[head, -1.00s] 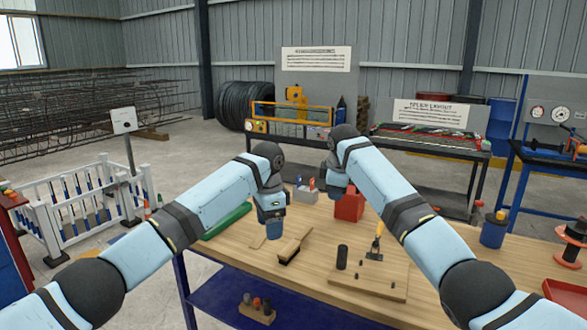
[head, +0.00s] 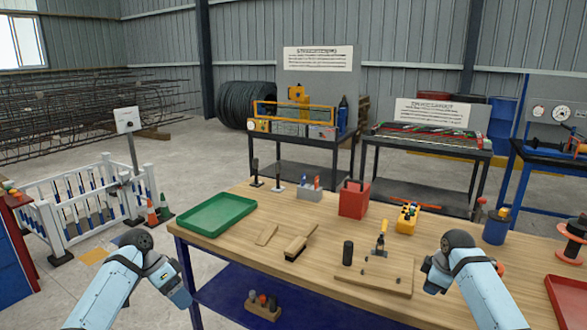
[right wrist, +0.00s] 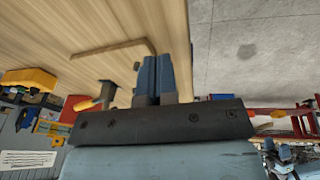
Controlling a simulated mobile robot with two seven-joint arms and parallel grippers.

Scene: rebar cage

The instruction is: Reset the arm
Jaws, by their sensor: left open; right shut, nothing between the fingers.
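My left arm is drawn back to the lower left in the head view, with its gripper (head: 180,291) low beside the table's left front corner, open and clear of every object. My right arm is folded back at the lower right, with its gripper (head: 432,277) near the table's front edge. In the right wrist view the two blue fingers of the right gripper (right wrist: 154,76) are together with nothing between them. The fingertips of both grippers are hard to make out in the head view.
The wooden table (head: 225,256) holds a green tray (head: 217,214), a brush (head: 296,248), a red box (head: 353,199), a black cylinder (head: 347,253), a wooden board (head: 372,279) and a yellow block (head: 407,217). A white fence (head: 75,205) stands at left. The table's middle is clear of my arms.

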